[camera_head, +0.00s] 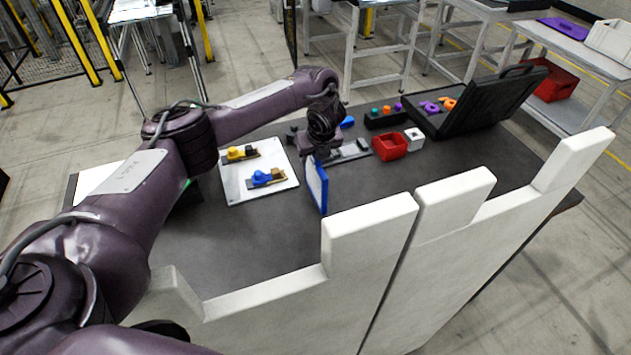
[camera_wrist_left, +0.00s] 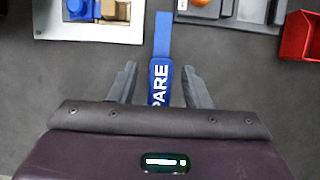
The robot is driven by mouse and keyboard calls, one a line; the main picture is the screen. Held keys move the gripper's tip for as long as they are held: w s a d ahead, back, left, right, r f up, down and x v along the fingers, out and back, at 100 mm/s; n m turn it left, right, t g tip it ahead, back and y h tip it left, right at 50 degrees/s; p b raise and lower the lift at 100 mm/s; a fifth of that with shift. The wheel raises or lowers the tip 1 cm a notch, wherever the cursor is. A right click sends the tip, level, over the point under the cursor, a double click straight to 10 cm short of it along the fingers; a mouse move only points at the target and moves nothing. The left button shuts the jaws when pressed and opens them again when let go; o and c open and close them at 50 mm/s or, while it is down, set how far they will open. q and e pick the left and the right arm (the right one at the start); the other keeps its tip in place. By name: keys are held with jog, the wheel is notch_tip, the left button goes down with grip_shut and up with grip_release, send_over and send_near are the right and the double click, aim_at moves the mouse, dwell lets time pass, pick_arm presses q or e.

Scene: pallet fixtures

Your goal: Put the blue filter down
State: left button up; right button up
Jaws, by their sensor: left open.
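The blue filter (camera_head: 317,186) is a thin panel with a blue frame and a pale face. It stands upright on the dark table, its lower edge seeming to touch the top. In the left wrist view the filter (camera_wrist_left: 162,38) shows edge-on as a narrow blue strip, with the letters "PARE" on its wider part. My left gripper (camera_head: 318,157) is above the filter. Its fingers (camera_wrist_left: 160,80) are open, one on each side of the strip, with gaps visible. My right gripper is not in view.
A white plate (camera_head: 234,190) with yellow and blue fixtures lies left of the filter. A red bin (camera_head: 389,146), a white box (camera_head: 414,138) and an open black case (camera_head: 490,100) are to the right. White uprights (camera_head: 370,230) line the near edge. Dark tabletop is clear in front.

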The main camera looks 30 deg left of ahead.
pick_arm(q)
jog(key=shift+w+f, duration=0.1)
jog(key=shift+f, duration=0.2)
jog(key=shift+r, duration=0.15)
jog(key=shift+c, duration=1.3)
grip_shut()
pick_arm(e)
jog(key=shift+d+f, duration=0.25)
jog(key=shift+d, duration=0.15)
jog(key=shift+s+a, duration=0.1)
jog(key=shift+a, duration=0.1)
pick_arm(q)
jog(key=shift+r, duration=0.1)
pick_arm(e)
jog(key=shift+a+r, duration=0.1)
